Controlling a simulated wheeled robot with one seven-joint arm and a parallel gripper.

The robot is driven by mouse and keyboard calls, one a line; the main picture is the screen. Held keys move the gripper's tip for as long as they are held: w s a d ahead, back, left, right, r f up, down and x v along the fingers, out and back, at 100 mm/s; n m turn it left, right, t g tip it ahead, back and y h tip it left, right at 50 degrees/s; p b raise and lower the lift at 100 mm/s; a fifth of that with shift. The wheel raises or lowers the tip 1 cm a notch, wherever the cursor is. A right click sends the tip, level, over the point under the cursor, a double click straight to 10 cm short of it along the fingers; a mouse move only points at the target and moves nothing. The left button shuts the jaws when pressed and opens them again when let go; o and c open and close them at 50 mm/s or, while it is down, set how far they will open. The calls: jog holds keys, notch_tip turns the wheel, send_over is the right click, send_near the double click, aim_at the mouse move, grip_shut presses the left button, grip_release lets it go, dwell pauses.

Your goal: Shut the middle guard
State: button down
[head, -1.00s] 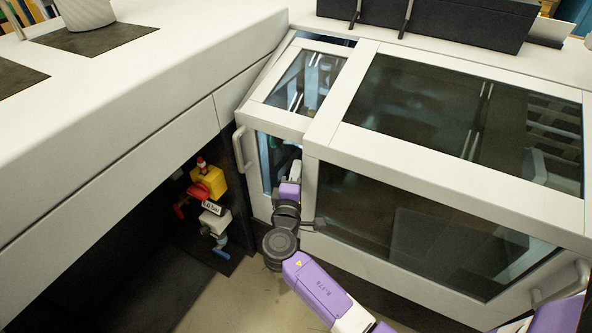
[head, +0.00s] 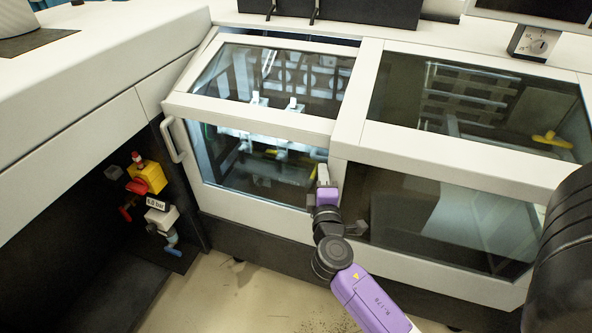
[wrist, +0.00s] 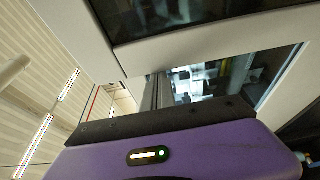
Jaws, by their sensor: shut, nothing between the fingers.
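The middle guard is the white-framed, dark-glazed cover on the right in the head view; its left frame bar (head: 352,110) stands beside the left guard (head: 180,103). The left guard's window shows lit machine parts. My gripper (head: 323,174) is shut and empty, at the lower end of the middle guard's left frame edge. I cannot tell whether its tip touches the edge. In the wrist view, my purple gripper body fills the bottom, with a white guard frame (wrist: 205,42) close above it; the fingertips are hidden there. The middle guard's far right end is partly covered in the head view.
A handle (head: 173,140) stands out at the left guard's left side. A yellow and red air valve (head: 150,178) is in the dark recess at left. A dark rounded part of my arm blocks the lower right. Open floor (head: 230,290) lies in front.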

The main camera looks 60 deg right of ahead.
jog(key=s+b, duration=0.1)
jog(key=s, duration=0.4)
jog(key=s+d+b, duration=0.1)
jog(key=s, duration=0.5)
jog(key=s+d+b, duration=0.1)
jog(key=s, duration=0.4)
jog(key=shift+s+d, duration=0.15)
jog(key=shift+s, duration=0.05)
jog(key=shift+s+d, duration=0.15)
jog(key=shift+s, duration=0.35)
jog(key=w, duration=0.4)
jog(key=shift+w+a+p, duration=0.2)
jog(key=shift+a+p, duration=0.1)
jog(key=shift+a, duration=0.05)
jog(key=b, duration=0.5)
send_near(388, 182)
jog(key=shift+w+a+r, duration=0.15)
jog(key=shift+w+a, duration=1.65)
